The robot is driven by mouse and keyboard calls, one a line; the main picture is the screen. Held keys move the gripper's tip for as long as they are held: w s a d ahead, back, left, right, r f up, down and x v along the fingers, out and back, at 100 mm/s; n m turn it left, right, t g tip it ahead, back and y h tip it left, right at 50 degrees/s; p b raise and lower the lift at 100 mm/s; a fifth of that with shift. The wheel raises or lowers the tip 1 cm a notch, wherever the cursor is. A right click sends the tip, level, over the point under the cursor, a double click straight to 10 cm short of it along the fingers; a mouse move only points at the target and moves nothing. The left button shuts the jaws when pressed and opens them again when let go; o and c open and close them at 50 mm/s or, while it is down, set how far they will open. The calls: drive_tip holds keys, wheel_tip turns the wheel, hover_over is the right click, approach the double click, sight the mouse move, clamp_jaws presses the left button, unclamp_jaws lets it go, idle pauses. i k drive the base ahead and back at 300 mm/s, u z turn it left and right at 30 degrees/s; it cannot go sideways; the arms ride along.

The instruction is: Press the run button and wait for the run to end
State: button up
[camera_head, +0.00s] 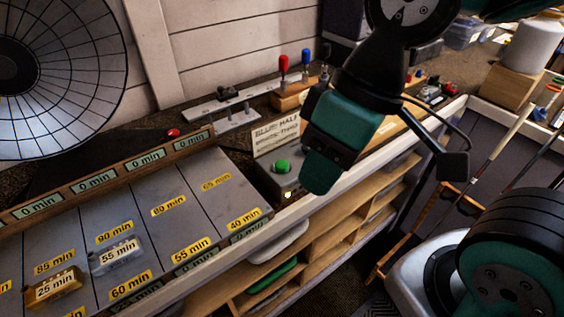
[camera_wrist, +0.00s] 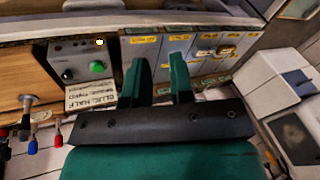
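The green run button (camera_head: 281,167) is a round knob on a grey control box (camera_head: 268,181). A small lamp (camera_head: 288,194) on the box glows yellowish-white. In the wrist view the green button (camera_wrist: 97,67) and the lit lamp (camera_wrist: 99,42) show left of my fingers, with a dark knob beside the button. My gripper (camera_head: 320,180) hangs just right of the button in the head view, apart from it as far as I can see. In the wrist view my gripper (camera_wrist: 161,75) has two green fingers with a gap and nothing between them.
A printed card (camera_head: 276,135) stands behind the box. Left is a grey board (camera_head: 192,200) with minute labels, holding a 25 min block (camera_head: 55,288) and a clear 55 min block (camera_head: 117,255). Red and blue tools (camera_head: 284,66) stand behind. Shelves (camera_head: 330,230) lie below the front edge.

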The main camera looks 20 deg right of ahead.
sight(281, 166)
drive_tip(key=z, duration=0.85)
drive_tip(key=k, duration=0.45)
drive_tip(key=u, duration=0.75)
